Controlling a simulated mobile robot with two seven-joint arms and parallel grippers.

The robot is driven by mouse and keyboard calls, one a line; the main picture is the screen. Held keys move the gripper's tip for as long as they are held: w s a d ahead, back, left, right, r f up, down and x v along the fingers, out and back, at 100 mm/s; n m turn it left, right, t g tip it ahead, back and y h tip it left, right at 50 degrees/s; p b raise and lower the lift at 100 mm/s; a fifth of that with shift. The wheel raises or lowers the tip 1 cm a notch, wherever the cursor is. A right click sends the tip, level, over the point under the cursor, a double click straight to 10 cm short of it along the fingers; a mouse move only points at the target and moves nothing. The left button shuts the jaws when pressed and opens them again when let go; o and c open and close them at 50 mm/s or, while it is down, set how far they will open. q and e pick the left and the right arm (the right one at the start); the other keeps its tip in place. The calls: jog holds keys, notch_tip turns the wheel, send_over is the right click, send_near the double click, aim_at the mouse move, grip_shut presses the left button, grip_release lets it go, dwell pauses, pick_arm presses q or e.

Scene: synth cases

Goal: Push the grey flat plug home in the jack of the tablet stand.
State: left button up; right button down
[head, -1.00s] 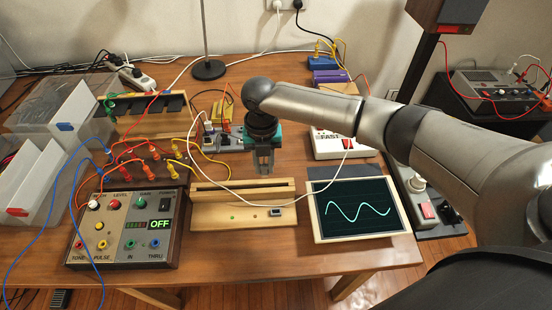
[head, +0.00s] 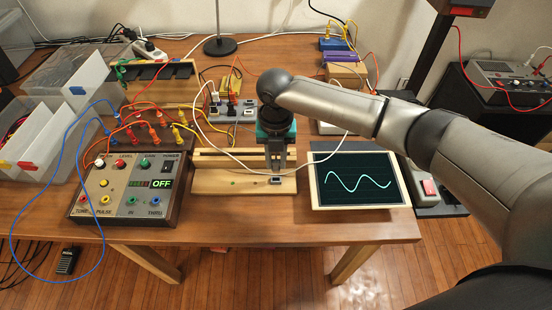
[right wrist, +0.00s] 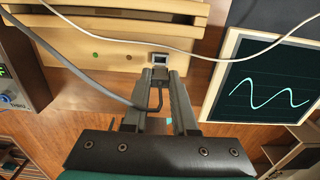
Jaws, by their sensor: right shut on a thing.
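The tablet stand (head: 215,183) is a pale wooden block with a long slot, on the brown table. Its jack (head: 275,180), a small dark socket in a light frame, sits on the front part and also shows in the right wrist view (right wrist: 160,57). My left gripper is not in view.
A control box (head: 128,190) reading OFF stands left of the stand, and a screen with a wave (head: 355,180) stands right. A white cable (right wrist: 120,30) crosses over the stand. A power strip (head: 232,112) lies behind.

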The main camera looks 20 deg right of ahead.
aim_at(276, 170)
jog(key=shift+f+b, duration=0.35)
jog(key=shift+f, duration=0.7)
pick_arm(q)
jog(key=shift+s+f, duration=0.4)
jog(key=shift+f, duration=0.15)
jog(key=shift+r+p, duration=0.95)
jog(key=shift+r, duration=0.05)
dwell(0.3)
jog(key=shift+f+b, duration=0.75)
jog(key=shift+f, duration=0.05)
pick_arm(e)
jog(key=shift+f, duration=1.15)
jog(key=c, duration=0.6)
grip_release()
jog(key=shift+r, duration=0.1)
pick_arm(q)
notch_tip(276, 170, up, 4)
jog(key=p, duration=0.3)
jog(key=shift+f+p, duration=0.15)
jog(key=shift+p, duration=0.2)
pick_arm(e)
notch_tip(276, 170, up, 15)
jog(key=shift+r, duration=0.1)
